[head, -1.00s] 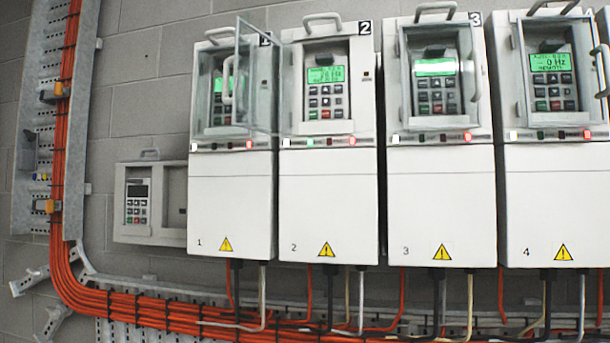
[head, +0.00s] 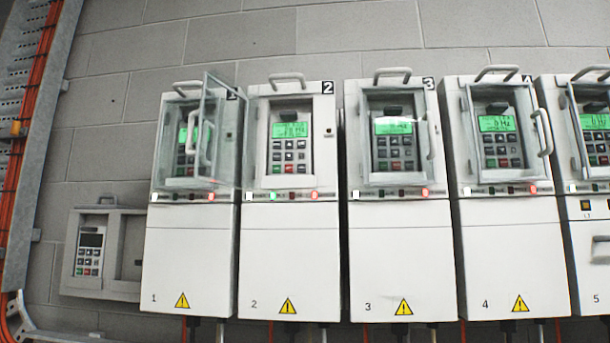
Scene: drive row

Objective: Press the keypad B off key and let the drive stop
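Several white drive cabinets hang in a row, numbered from 1 at left. No label reading B is legible, so I cannot tell which keypad is B. Drive 2's keypad (head: 290,149) has a lit green display and red and green keys in its bottom row; its text is blurred. No clear cover shows in front of it. Drive 2 shows a green lamp (head: 272,196) and a red lamp (head: 314,196) lit. The keypads of drive 1 (head: 191,145), drive 3 (head: 394,148) and drive 4 (head: 500,142) sit behind clear covers. Neither gripper is in view.
Drive 1's clear door (head: 207,130) stands partly open, jutting out near drive 2. Drive 4's cover handle (head: 543,132) also juts out. A smaller keypad box (head: 90,255) with a dark display hangs at left. Cable tray (head: 40,140) with orange cables runs up the left edge.

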